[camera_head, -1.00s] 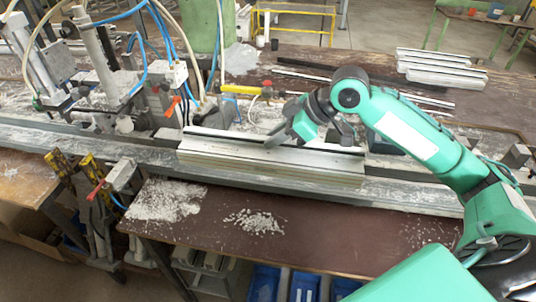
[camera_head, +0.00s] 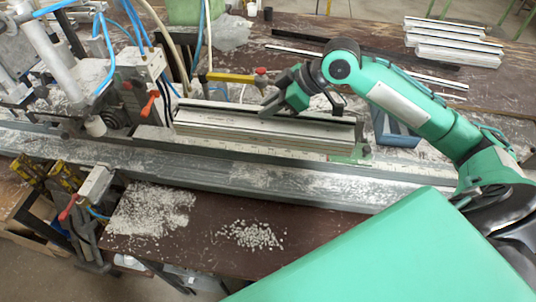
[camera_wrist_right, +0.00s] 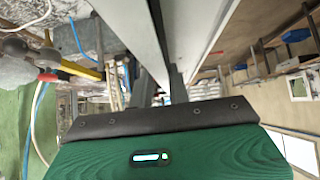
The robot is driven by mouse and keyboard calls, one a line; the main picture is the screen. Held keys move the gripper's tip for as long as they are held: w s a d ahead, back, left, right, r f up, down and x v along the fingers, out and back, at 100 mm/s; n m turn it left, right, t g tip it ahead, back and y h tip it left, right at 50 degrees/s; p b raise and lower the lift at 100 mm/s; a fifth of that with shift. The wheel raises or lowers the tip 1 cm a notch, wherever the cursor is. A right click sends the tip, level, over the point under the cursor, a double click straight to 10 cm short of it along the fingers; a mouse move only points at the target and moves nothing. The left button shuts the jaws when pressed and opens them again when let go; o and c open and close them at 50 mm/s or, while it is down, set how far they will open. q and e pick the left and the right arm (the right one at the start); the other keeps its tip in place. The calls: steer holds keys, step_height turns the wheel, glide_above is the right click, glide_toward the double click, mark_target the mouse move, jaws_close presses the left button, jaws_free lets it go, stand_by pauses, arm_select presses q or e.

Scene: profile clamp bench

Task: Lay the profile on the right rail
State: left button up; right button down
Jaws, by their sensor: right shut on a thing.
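A long silver-grey profile (camera_head: 250,132) lies lengthwise along the bench in the head view. My right gripper (camera_head: 272,104) is shut on its upper edge near the middle. In the wrist view the profile (camera_wrist_right: 145,35) runs away from the gripper's fingers (camera_wrist_right: 162,88). A long metal rail (camera_head: 310,185) runs along the bench, in front of and below the profile in the picture. I cannot tell whether the profile touches anything beneath it. My left gripper is not in view.
A clamp machine with hoses (camera_head: 125,80) stands at the left. Several silver profiles (camera_head: 455,45) lie at the back right. A blue object (camera_head: 397,130) lies right of the held profile. Pale chips (camera_head: 250,235) are scattered on the front board. The rail's right stretch is bare.

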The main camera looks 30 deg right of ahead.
step_height(320, 180, down, 17)
steer(key=p, duration=0.3)
steer(key=shift+r, duration=0.2)
steer(key=shift+f+b, duration=0.3)
steer(key=shift+f, duration=0.35)
steer(key=c, duration=1.8)
jaws_free()
steer(key=shift+s+f, duration=0.1)
steer(key=o, duration=0.4)
steer(key=shift+o, duration=0.4)
steer(key=shift+s, duration=0.15)
